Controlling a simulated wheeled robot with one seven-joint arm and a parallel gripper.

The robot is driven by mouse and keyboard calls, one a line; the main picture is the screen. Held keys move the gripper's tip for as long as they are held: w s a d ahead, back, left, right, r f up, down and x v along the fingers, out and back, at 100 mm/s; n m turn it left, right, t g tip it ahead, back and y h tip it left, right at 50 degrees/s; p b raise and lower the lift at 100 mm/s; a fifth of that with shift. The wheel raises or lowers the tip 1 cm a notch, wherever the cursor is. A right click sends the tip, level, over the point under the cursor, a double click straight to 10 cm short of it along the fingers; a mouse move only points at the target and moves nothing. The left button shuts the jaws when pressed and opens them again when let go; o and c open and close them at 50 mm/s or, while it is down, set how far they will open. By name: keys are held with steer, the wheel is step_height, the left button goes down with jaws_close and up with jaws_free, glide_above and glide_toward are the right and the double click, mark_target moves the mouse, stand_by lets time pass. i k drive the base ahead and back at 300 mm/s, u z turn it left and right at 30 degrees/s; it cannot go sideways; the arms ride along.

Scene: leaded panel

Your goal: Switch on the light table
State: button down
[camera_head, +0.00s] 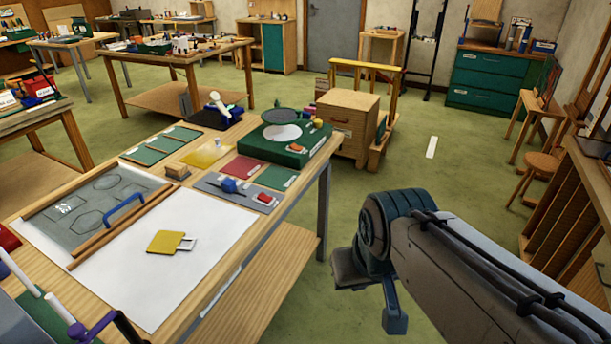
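A flat white panel (190,250) lies on the near wooden workbench, in the middle left of the head view. It may be the light table's top; I cannot tell whether it is lit. A yellow piece with a pale tab (167,242) lies on it. Beyond it, a grey plate (240,193) carries a blue part (228,185) and a small red part (265,197); I cannot tell whether either is a switch. My arm reaches in from the lower right, over the floor right of the bench. Its end (374,292) hangs there, apart from the bench; its fingers are unclear.
A grey patterned sheet (85,207) with a blue handle (118,213) lies left of the white panel. A green box (283,153) stands at the bench's far corner. A wooden crate (345,120) stands beyond it. Green floor (450,180) is open to the right.

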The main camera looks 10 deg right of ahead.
mark_target(262, 197)
steer(key=z, duration=0.05)
steer(key=i, duration=1.2)
steer(key=u, duration=0.65)
